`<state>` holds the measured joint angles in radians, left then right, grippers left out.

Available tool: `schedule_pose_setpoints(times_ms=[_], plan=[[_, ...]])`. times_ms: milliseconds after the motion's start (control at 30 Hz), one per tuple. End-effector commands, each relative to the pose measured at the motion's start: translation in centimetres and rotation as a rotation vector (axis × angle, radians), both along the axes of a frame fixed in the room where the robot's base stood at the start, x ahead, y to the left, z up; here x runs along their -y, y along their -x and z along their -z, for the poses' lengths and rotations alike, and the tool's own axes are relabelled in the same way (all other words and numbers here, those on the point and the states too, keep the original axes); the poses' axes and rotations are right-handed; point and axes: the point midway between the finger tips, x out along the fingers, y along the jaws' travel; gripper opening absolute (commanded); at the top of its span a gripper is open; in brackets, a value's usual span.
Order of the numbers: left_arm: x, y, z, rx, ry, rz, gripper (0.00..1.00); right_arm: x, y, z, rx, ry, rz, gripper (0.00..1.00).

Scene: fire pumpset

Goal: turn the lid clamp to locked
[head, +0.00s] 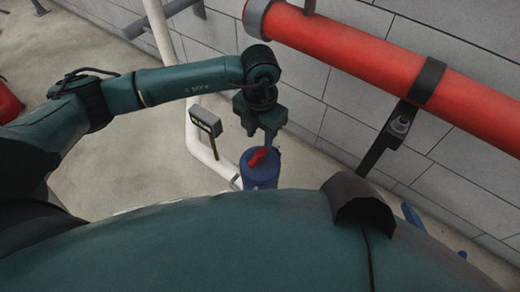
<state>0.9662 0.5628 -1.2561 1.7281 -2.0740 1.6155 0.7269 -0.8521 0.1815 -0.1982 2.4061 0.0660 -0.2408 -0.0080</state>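A blue cylindrical body (262,177) stands low near the middle of the head view, its lower part hidden behind my own body. A small red lever-like piece (258,156) lies on its top; it looks like the lid clamp. My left gripper (269,140) points down right above the blue top, close to the red piece. I cannot tell whether its fingers touch the red piece or are open or shut. My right gripper is not in view.
A thick red pipe (370,55) runs along the block wall at the right, held by a dark bracket (385,145). A white pipe (196,140) bends toward the blue body. A small sign or gauge box (206,121) stands beside it. Open floor lies at the left.

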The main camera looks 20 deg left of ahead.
Motion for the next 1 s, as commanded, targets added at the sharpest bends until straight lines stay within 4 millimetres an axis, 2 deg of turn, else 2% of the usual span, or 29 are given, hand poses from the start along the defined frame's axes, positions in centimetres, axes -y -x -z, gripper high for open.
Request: schedule_pose_setpoints(times_ms=[33,200,400,767,1000], plan=[[0.1,0.1,1.4,-0.004,0.001,0.001,0.36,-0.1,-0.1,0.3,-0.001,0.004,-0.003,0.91],[0.1,0.1,4.5,-0.003,0.002,0.001,0.36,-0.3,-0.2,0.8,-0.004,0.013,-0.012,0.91],[0.1,0.0,6.6,-0.002,0.002,0.003,0.36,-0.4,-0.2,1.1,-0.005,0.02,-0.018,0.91],[0.1,0.0,7.0,0.0,0.003,0.002,0.36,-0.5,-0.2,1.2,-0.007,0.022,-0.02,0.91],[0.1,0.0,7.0,0.0,0.003,0.002,0.18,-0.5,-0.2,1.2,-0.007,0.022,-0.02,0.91]])
